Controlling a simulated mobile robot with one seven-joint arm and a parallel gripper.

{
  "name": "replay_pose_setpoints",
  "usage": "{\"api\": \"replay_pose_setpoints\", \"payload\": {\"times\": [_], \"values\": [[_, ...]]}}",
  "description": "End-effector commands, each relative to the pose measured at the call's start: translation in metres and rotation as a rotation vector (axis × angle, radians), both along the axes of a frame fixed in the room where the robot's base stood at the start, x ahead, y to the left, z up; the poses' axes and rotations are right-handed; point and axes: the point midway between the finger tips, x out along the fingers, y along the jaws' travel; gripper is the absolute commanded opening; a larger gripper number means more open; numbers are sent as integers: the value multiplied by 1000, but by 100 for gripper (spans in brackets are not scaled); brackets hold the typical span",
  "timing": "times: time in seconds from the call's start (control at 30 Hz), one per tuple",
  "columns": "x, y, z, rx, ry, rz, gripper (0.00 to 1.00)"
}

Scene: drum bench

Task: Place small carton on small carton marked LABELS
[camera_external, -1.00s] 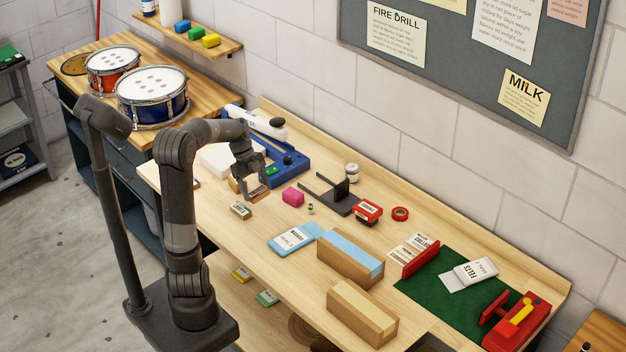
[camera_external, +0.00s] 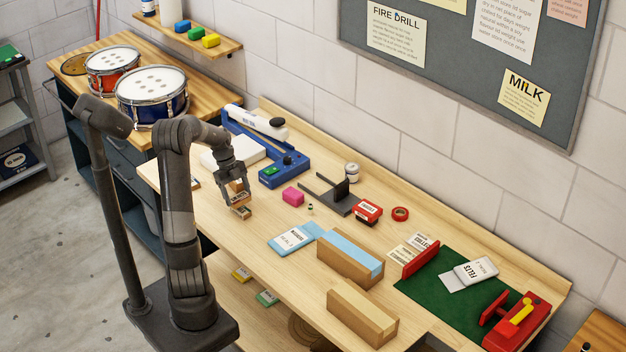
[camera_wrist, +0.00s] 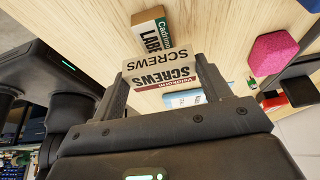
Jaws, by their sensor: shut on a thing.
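My gripper (camera_external: 237,191) is shut on a small carton that reads SCREWS (camera_wrist: 160,75), gripped between its two fingers in the wrist view. The small carton marked LABELS (camera_wrist: 150,38) lies on the bench just past the held carton in that view. In the external view the LABELS carton (camera_external: 241,213) sits directly under my gripper, partly covered by the held carton. The held carton looks to be just above the LABELS carton; I cannot tell whether they touch.
A pink block (camera_external: 293,196) stands to the right on the bench. A blue stapler-like tool (camera_external: 284,170) and a white block (camera_external: 228,152) are behind. A blue-and-white packet (camera_external: 293,238) and long boxes (camera_external: 350,258) lie to the front right. Bare bench surrounds the LABELS carton.

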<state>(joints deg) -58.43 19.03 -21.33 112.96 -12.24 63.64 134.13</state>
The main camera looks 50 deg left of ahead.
Motion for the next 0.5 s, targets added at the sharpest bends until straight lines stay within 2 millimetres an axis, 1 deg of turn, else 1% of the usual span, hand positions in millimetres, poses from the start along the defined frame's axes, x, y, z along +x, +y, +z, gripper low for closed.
{"api": "replay_pose_setpoints", "payload": {"times": [0.03, 0.13, 0.5], "values": [[0, 0, -9, -3, 2, 0, 45], [0, 0, -21, -1, 1, 0, 45], [0, 0, -26, -1, 1, 0, 45]]}}
